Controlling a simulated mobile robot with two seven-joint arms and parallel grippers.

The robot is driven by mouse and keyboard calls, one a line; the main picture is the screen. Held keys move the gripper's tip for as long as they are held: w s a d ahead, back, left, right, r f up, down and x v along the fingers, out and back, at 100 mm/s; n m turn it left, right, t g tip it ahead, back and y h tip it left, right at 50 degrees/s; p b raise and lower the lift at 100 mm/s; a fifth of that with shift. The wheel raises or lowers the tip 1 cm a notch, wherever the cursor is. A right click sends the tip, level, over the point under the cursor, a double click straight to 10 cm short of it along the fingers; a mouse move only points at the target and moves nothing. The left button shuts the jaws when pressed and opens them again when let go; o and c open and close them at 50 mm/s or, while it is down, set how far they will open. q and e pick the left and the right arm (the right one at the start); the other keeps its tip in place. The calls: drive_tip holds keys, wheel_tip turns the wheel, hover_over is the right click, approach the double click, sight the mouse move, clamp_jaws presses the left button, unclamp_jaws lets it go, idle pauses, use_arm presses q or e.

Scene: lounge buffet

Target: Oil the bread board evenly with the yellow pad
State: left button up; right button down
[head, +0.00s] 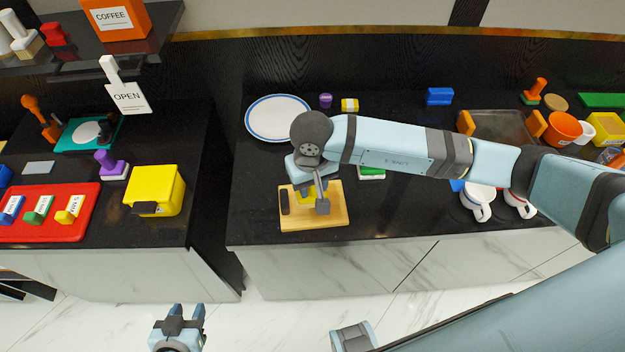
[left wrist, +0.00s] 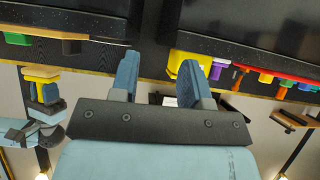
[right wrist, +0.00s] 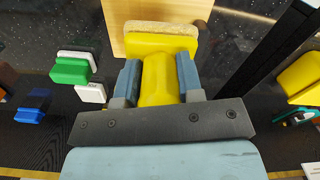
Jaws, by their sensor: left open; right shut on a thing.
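The bread board (head: 313,221) is a light wooden rectangle with a dark strip at its left end, lying flat near the counter's front edge. My right gripper (head: 318,190) is over the board and shut on the yellow pad. In the right wrist view, the pad (right wrist: 160,80) sits between the fingers, its tan face (right wrist: 160,28) toward the board (right wrist: 185,10). I cannot tell whether the pad touches the wood. The gripper hides part of the board in the head view. My left gripper (head: 187,312) is open and empty, low in front of the counters.
A blue-rimmed plate (head: 279,118) lies behind the board. A green-and-white block (head: 371,173) is right of it, partly under my right arm. White mugs (head: 479,200) stand further right. A gap separates this counter from the left one, which holds a yellow box (head: 155,188) and red tray (head: 70,226).

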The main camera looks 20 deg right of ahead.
drive_tip(key=shift+w+f+b, duration=0.1)
drive_tip(key=shift+f+b, duration=0.15)
drive_tip(key=shift+b, duration=0.3)
wheel_tip(320, 180, down, 5)
drive_tip(key=b, duration=0.5)
drive_tip(key=shift+f+b, duration=0.2)
drive_tip(key=shift+b, duration=0.15)
drive_tip(key=shift+f+b, duration=0.5)
drive_tip(key=c, duration=1.4)
unclamp_jaws()
drive_tip(key=c, duration=0.3)
use_arm(q)
wheel_tip(320, 180, down, 6)
drive_tip(key=shift+w+d+f+n, duration=0.15)
drive_tip(key=shift+w+f+n, duration=0.15)
drive_tip(key=shift+w, duration=0.15)
use_arm(e)
clamp_jaws()
